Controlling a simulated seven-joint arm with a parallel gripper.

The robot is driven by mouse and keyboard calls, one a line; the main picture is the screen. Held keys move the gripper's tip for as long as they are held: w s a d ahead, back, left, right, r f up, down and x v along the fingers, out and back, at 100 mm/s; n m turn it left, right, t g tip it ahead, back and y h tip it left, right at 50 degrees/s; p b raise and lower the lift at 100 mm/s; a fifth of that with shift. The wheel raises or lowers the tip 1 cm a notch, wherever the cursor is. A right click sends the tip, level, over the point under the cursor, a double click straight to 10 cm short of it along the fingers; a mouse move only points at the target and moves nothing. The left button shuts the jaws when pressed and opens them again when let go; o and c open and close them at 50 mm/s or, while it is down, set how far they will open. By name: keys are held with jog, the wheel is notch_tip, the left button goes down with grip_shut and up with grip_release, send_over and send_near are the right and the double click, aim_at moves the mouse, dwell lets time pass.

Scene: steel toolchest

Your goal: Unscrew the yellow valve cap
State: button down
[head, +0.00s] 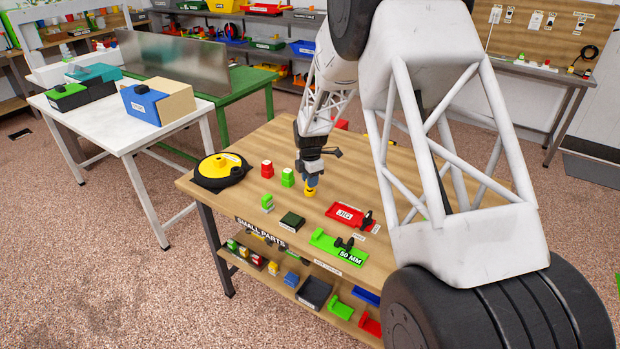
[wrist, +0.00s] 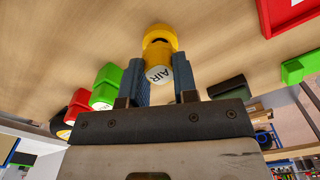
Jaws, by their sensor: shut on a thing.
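The yellow valve cap (wrist: 157,54) shows between my gripper's fingers in the wrist view, with a white "AIR" label facing the camera. A wider yellow round part (wrist: 160,34) shows just beyond it; I cannot tell whether the two are joined. My gripper (wrist: 157,82) is shut on the cap, one blue-grey finger on each side. In the head view, my gripper (head: 311,178) points down over the wooden table, with yellow (head: 310,191) showing below its fingers. The fingers hide the cap's sides.
Red blocks (head: 267,170) and green blocks (head: 288,178) stand just left of my gripper. A round yellow and black case (head: 222,170) lies at the table's left end. A red tray (head: 350,217) and a green "50 MM" tray (head: 335,246) lie to the front right.

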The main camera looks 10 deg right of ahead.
jog(key=shift+f, duration=0.65)
jog(key=c, duration=0.8)
grip_release()
jog(key=shift+r, duration=0.1)
jog(key=shift+r, duration=3.8)
